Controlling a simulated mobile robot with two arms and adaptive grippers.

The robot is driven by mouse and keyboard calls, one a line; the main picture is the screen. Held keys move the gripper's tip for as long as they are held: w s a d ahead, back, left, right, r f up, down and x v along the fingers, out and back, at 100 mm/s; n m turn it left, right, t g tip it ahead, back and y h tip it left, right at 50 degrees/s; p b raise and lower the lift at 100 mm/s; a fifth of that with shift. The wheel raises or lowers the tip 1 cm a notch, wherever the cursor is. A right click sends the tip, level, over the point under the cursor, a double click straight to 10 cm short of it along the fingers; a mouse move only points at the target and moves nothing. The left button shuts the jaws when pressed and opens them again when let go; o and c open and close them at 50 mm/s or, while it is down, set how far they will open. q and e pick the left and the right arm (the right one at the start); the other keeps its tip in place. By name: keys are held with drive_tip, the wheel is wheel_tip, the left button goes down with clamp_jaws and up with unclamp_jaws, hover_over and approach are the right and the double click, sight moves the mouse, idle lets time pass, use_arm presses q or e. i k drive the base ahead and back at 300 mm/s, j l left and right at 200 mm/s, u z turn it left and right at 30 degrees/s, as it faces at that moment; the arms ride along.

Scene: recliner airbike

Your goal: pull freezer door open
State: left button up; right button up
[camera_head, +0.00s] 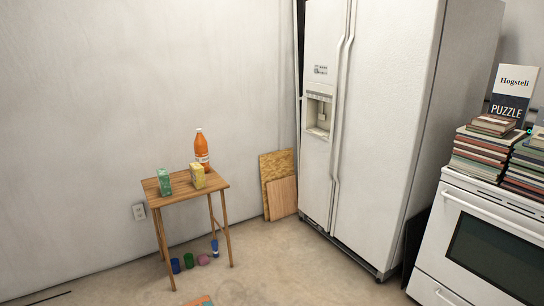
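A white side-by-side fridge-freezer stands right of the middle in the head view. Its narrower left door, the freezer door (319,175), carries an ice and water dispenser (320,112) and looks closed. The wider right door, the fridge door (382,130), looks closed too. Two long white vertical handles run side by side near the seam: the freezer handle (337,95) and the fridge handle (347,95). Neither of my grippers shows in this view.
A small wooden table (205,193) with an orange bottle (201,150) and two cartons stands left. Boards (283,197) lean on the wall beside the freezer. A white stove (470,225) with books stands right. Floor before the fridge is clear.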

sight(328, 22)
drive_tip(key=i, duration=2.6)
